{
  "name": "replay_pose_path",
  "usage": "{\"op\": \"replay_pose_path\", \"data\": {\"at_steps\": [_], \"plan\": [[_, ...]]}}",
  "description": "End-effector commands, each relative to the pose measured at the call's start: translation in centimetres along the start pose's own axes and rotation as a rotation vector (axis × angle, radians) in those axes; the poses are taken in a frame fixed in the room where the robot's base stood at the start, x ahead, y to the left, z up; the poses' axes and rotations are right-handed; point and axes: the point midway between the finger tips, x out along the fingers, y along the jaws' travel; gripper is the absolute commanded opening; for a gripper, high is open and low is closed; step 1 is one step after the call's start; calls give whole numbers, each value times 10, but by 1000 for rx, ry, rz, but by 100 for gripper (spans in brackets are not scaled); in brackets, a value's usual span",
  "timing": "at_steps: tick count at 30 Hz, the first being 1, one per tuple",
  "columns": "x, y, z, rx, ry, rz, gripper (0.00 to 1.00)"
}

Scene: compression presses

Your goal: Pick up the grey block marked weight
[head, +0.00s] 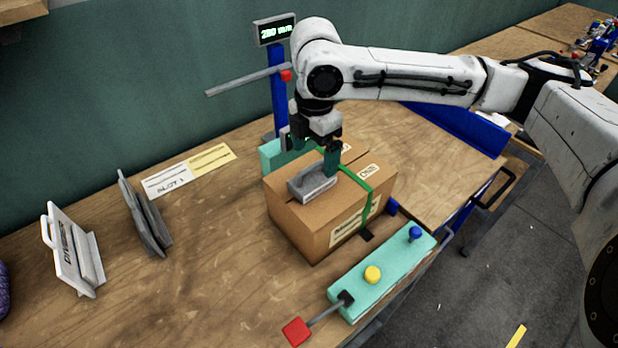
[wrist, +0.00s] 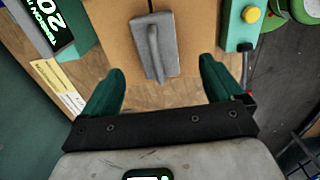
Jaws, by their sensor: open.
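The grey block (head: 311,183) lies on top of a cardboard box (head: 300,228) and carries a raised bar-like handle. No marking on it can be read. In the wrist view the grey block (wrist: 146,34) sits ahead of the jaws, its handle running along the line of view between the two fingers. My gripper (head: 318,160) hangs over the box with green fingers, close to the block. In the wrist view my gripper (wrist: 162,70) is open and empty, one finger to each side of the block and clear of it.
A blue post with a display (head: 274,30) stands behind the box, with a grey bar (head: 240,82) sticking out left. A teal control box (head: 385,273) with a red-ended lever (head: 297,331) is in front. A white stand (head: 65,250) and a dark grey stand (head: 145,213) are left.

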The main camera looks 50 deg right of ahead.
Motion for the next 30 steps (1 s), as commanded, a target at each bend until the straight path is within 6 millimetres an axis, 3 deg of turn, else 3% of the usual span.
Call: {"op": "replay_pose_path", "data": {"at_steps": [8,18,26,30], "plan": [[22,1,-1,-1,0,-1,94],[65,4,-3,-2,1,0,94],[68,5,-3,-2,1,2,94],[68,5,-3,-1,1,2,82]]}}
